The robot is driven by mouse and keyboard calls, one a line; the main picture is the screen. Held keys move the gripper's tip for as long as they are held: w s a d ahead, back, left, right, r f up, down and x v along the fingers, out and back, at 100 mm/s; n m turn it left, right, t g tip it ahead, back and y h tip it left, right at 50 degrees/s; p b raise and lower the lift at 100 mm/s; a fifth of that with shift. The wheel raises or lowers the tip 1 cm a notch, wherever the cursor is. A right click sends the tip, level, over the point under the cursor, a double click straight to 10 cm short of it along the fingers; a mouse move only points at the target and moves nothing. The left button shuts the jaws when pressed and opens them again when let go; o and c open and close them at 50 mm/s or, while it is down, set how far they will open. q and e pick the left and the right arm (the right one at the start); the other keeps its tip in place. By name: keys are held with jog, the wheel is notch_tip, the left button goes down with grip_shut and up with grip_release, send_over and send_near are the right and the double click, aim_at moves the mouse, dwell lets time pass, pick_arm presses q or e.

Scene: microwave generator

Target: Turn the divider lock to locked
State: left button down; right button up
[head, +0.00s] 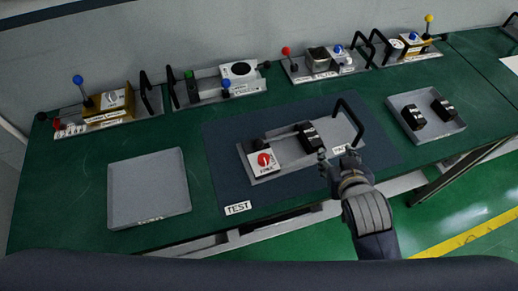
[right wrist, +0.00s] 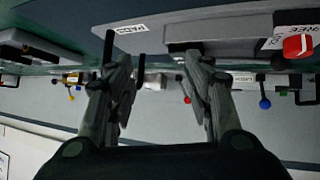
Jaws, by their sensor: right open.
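A grey module (head: 285,172) lies on the dark mat. At its left end is a white block with a round red knob (head: 264,159), which looks like the lock; its label is too small to read and I cannot tell its setting. The knob also shows at the right edge of the right wrist view (right wrist: 298,46). My right gripper (head: 338,163) is at the module's front right edge, to the right of the knob and apart from it. In the right wrist view its two fingers (right wrist: 153,62) are spread with nothing between them. My left gripper is not in view.
The module also carries a black block (head: 307,135) and a tall black handle (head: 349,121). An empty grey tray (head: 148,190) is at left; a tray (head: 455,127) with black blocks is at right. Several modules with levers line the back. The mat (head: 222,150) has free room left of the module.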

jog(key=w+a+r+n+t+y, duration=0.1)
jog(key=w+a+r+t, duration=0.3)
jog(key=w+r+t, duration=0.55)
jog(key=a+r+n+y, duration=0.5)
jog(key=a+r+y, duration=0.45)
jog(key=r, duration=0.65)
jog(key=s+a+r+n+g+y, duration=0.2)
jog(key=s+a+n+g+y, duration=0.4)
jog(key=a+n+g, duration=0.35)
jog(key=s+a+r+n+g+y, duration=0.3)
jog(key=s+a+n+g+y, duration=0.3)
jog(key=a+n, duration=0.5)
notch_tip(320, 180, down, 3)
jog(key=s+a+n+g, duration=0.2)
jog(key=n+g, duration=0.2)
jog(key=g, duration=0.1)
jog(key=h, duration=2.2)
send_over(264, 158)
notch_tip(264, 158, down, 22)
jog(key=shift+n, duration=0.45)
notch_tip(264, 158, down, 10)
jog(key=p, duration=0.4)
jog(key=shift+r, duration=0.25)
jog(key=shift+f, duration=0.4)
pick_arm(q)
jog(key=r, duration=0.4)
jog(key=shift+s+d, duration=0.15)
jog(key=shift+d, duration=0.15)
pick_arm(e)
jog(key=c, duration=1.1)
